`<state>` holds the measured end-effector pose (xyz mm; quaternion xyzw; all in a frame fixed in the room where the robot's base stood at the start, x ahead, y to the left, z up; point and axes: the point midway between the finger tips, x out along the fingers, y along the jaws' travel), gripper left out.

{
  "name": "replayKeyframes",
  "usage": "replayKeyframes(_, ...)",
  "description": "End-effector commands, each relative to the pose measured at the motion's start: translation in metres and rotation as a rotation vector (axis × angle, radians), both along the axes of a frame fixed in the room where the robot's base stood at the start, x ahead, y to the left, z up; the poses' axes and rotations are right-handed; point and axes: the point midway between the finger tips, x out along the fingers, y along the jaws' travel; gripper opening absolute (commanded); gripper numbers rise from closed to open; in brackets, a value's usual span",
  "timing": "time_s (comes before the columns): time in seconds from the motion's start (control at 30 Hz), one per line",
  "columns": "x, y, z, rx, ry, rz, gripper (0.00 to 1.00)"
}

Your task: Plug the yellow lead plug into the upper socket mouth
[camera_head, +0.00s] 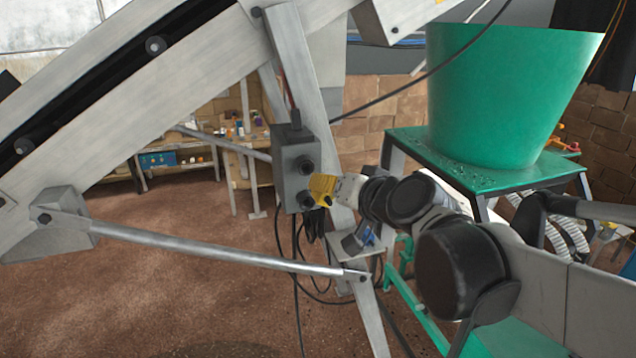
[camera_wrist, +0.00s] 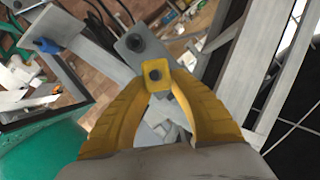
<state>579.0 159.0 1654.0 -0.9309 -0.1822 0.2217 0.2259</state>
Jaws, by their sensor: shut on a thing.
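The grey socket box (camera_head: 291,182) is fixed to the machine's leg. Its upper socket mouth (camera_head: 306,165) and lower socket mouth (camera_head: 308,198) are dark and round on its face. My gripper (camera_head: 321,189) is right in front of the box, level with its lower half. In the wrist view its yellow fingers are shut on the yellow lead plug (camera_wrist: 156,76), a squarish end with a dark round centre. The box (camera_wrist: 129,55) shows beyond it with one dark mouth (camera_wrist: 135,43); the plug covers part of the box. I cannot tell whether plug and box touch.
A sloping grey conveyor frame (camera_head: 130,100) and a thin strut (camera_head: 200,245) lie left of the box. A green hopper (camera_head: 495,100) on a green stand is at right. Black cables (camera_head: 296,265) hang below the box. Brown floor is open at lower left.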

Motion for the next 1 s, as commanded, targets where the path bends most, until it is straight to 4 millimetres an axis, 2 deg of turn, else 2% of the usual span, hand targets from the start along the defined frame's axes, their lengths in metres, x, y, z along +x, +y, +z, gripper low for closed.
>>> replayKeyframes(0.27, 0.003, 0.001, -0.001, -0.001, -0.001, 0.0, 0.0)
replayKeyframes(0.7, 0.042, 0.012, -0.001, -0.001, -0.001, 0.0, 0.0)
replayKeyframes(1.0, 0.055, 0.016, 0.0, -0.001, -0.002, 0.0, 0.0)
